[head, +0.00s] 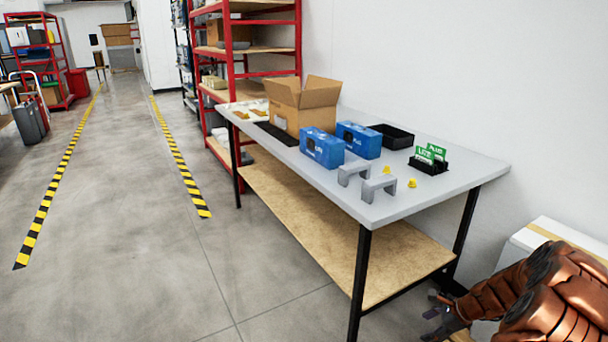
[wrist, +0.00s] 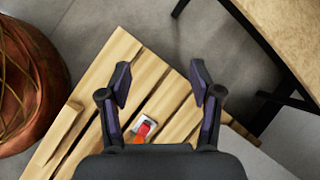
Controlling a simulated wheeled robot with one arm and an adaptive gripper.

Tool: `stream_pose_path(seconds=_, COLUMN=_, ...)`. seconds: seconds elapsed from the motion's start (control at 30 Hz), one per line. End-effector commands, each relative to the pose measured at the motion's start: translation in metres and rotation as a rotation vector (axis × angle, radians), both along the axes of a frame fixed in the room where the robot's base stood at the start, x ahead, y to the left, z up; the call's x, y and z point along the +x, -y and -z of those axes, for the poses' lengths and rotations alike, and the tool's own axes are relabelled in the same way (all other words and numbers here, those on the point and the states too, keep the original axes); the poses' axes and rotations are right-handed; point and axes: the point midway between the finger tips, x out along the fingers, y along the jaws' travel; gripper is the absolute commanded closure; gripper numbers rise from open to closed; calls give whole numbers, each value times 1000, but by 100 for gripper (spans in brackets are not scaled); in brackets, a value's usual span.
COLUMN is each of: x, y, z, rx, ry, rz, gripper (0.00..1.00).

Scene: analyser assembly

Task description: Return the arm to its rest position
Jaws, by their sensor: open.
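My gripper (wrist: 160,78) is open in the wrist view, with nothing between its two fingers. It points down over a slatted wooden pallet (wrist: 95,88). A small red and white item (wrist: 144,128) shows low between the fingers; whether it lies on the pallet cannot be told. In the head view, my brown arm is folded at the lower right. My gripper (head: 440,312) is partly visible there, below table height and beside the table's right end.
The grey table (head: 335,190) holds blue boxes (head: 322,148), an open carton (head: 301,103), a black tray (head: 392,137), grey brackets (head: 378,187) and green cards (head: 430,153). A white box (head: 530,235) stands near my arm.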

Motion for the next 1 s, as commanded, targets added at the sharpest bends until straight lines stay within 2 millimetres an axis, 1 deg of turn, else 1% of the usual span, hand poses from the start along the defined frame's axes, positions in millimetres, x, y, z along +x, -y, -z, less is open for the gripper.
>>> stream_pose_path(seconds=0.03, x=2, y=-14, z=-25, rx=-5, ry=18, rz=-50, gripper=36)
stream_pose_path(seconds=0.1, x=3, y=-31, z=-50, rx=-13, ry=39, rz=-119, gripper=36)
stream_pose_path(seconds=0.27, x=-3, y=-72, z=-101, rx=-32, ry=79, rz=-277, gripper=36)
stream_pose_path(seconds=0.4, x=-14, y=-104, z=-145, rx=-52, ry=112, rz=-413, gripper=36)
stream_pose_path(seconds=0.47, x=-21, y=-117, z=-161, rx=-59, ry=122, rz=-471, gripper=36)
stream_pose_path(seconds=0.5, x=-25, y=-126, z=-173, rx=-67, ry=131, rz=-511, gripper=36)
stream_pose_path(seconds=0.67, x=-45, y=-155, z=-217, rx=-99, ry=162, rz=-659, gripper=36)
stream_pose_path(seconds=0.7, x=-51, y=-163, z=-228, rx=-108, ry=169, rz=-697, gripper=36)
stream_pose_path(seconds=0.8, x=-69, y=-179, z=-252, rx=-126, ry=180, rz=-789, gripper=36)
stream_pose_path(seconds=1.0, x=-104, y=-205, z=-299, rx=-174, ry=204, rz=-966, gripper=36)
